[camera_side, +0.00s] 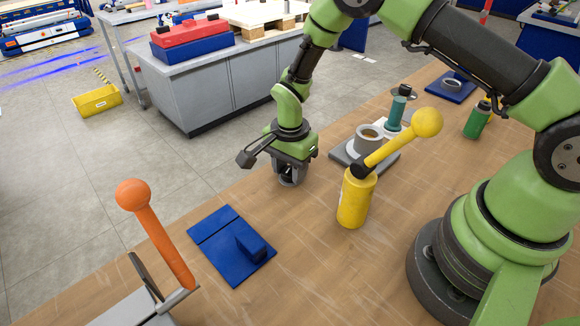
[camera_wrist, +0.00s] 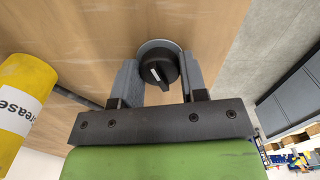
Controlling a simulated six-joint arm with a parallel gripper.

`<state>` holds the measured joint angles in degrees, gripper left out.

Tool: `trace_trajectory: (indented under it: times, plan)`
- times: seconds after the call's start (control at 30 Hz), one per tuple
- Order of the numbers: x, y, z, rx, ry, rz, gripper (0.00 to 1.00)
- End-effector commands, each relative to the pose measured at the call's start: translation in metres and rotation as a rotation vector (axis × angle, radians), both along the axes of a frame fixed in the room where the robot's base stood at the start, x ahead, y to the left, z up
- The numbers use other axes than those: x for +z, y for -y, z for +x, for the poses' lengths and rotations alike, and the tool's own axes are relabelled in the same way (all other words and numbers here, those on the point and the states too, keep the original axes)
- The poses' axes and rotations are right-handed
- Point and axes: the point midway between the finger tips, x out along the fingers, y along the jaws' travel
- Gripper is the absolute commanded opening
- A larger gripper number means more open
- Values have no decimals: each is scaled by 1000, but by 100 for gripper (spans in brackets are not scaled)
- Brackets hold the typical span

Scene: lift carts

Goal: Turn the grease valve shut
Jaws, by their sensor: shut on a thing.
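The grease valve is a round black knob (camera_wrist: 158,67) with a white mark on it, set on a pale round base on the wooden table. In the wrist view the knob sits between the two grey fingers of my gripper (camera_wrist: 157,80), which are shut on it.
A blue plate with a block (camera_side: 222,235) lies front left of my gripper. An orange ball-ended lever (camera_side: 160,240) rises at the near left. A grey fixture with a ring (camera_side: 368,140) and a green bottle (camera_side: 477,120) stand to the right. Bare table lies in front.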

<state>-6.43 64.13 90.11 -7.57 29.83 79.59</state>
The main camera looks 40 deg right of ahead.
Motion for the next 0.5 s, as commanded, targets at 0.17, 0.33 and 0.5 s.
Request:
trace_trajectory:
  times: [0.17, 0.33, 0.5]
  plan:
    - [0, 1, 1, 168, 1, -1, 16]
    - [0, 1, 1, 329, 1, -1, 16]
    - [0, 1, 1, 490, 1, -1, 16]
